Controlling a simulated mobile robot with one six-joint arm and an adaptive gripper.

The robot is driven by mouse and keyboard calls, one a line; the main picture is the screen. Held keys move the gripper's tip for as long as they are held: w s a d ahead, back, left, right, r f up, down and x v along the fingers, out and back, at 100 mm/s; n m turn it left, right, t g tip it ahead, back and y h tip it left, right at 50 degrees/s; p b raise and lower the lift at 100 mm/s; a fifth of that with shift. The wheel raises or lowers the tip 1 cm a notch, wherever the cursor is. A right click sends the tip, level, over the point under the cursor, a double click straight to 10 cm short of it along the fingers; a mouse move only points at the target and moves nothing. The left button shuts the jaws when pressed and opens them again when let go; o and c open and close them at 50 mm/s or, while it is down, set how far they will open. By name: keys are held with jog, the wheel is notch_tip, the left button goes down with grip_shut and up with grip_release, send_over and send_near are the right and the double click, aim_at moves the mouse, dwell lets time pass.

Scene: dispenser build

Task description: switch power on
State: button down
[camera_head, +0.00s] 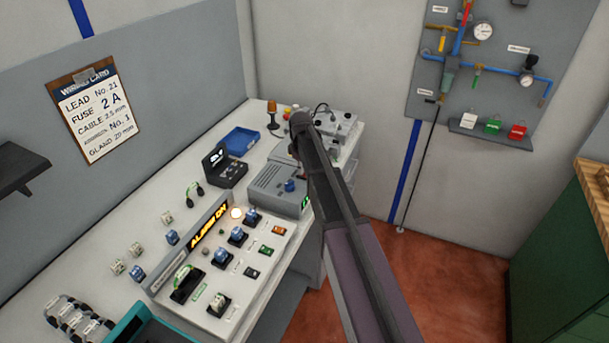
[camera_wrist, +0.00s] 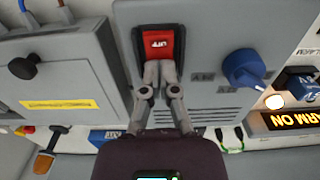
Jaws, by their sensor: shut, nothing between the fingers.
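A red rocker switch (camera_wrist: 160,44) with a white marking that looks like OFF sits in a dark frame on a grey power unit (camera_wrist: 205,110) in the wrist view. My gripper (camera_wrist: 160,68) is shut and empty, its fingertips together at the lower edge of the red rocker. I cannot tell whether they touch it. A blue knob (camera_wrist: 243,68) is on the same face, to the right. In the head view the grey unit (camera_head: 268,201) with its blue knob (camera_head: 290,185) stands on the bench. My arm hides the rocker and my fingertips there.
A lit ALARM ON display (camera_head: 208,226) and a panel of modules (camera_head: 222,292) stand in front of the unit on the white bench. A grey box with a yellow label (camera_wrist: 58,103) is to the left in the wrist view. A blue tray (camera_head: 239,141) lies behind.

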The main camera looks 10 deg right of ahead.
jog(key=shift+r, duration=0.15)
jog(key=shift+r+p, duration=3.4)
jog(key=shift+p, duration=0.1)
jog(key=s+f+m+b, duration=0.3)
jog(key=s+m, duration=0.7)
jog(key=s, duration=1.9)
jog(key=shift+m, duration=0.4)
jog(key=shift+a, duration=0.1)
